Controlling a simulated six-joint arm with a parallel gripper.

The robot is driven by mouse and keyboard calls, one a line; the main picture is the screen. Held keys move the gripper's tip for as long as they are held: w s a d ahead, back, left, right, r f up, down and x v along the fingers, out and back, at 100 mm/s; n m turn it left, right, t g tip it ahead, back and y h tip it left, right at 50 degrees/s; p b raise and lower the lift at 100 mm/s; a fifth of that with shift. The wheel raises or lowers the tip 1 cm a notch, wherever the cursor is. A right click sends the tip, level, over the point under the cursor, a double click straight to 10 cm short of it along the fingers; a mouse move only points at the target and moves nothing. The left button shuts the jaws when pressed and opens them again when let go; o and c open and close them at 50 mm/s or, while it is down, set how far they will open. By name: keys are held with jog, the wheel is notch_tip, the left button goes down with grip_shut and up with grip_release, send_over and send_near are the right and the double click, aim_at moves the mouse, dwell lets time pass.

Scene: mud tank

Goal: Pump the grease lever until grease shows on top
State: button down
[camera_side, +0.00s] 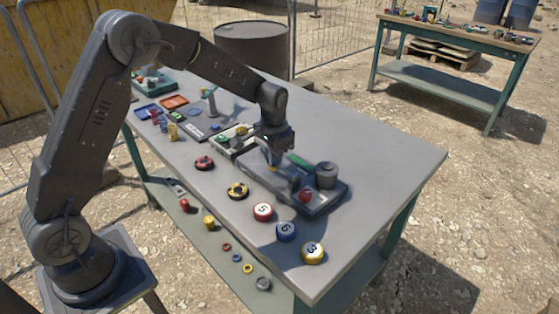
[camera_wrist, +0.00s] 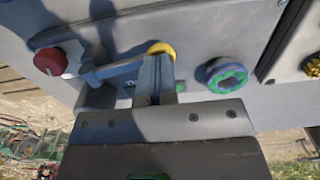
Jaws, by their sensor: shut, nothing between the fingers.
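The grease unit is a dark low housing (camera_side: 322,200) on the table under my gripper, with a dark round pot (camera_side: 326,174) at its right end. A red knob (camera_side: 305,195) stands at its front; in the wrist view a red knob (camera_wrist: 49,61) sits at the left end of a pale rod, which I take for the lever (camera_wrist: 112,69). The rod runs toward a yellow round part (camera_wrist: 161,48) just beyond my fingertips. My gripper (camera_wrist: 157,62) is shut and empty, pointing down over the unit; it also shows in the side view (camera_side: 273,157). I cannot tell whether it touches the lever. No grease can be made out.
A blue-green knob (camera_wrist: 226,76) lies right of my fingers in the wrist view. Numbered red (camera_side: 263,212), blue (camera_side: 286,231) and yellow (camera_side: 313,252) discs stand along the table's front. Trays and small parts crowd its far left. The table's right part (camera_side: 390,155) is clear.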

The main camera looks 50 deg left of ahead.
notch_tip(320, 180, up, 8)
dwell(1.2)
dwell(0.6)
jog(key=s+d+r+t, duration=0.3)
jog(key=s+r, duration=0.8)
jog(key=s, duration=0.2)
jog(key=s+d+t, duration=0.1)
jog(key=s+t, duration=0.1)
jog(key=s, duration=1.2)
jog(key=shift+s+d+f+t, duration=0.15)
jog(key=shift+d+f+t, duration=0.15)
jog(key=shift+f, duration=0.15)
jog(key=c, duration=1.8)
grip_release()
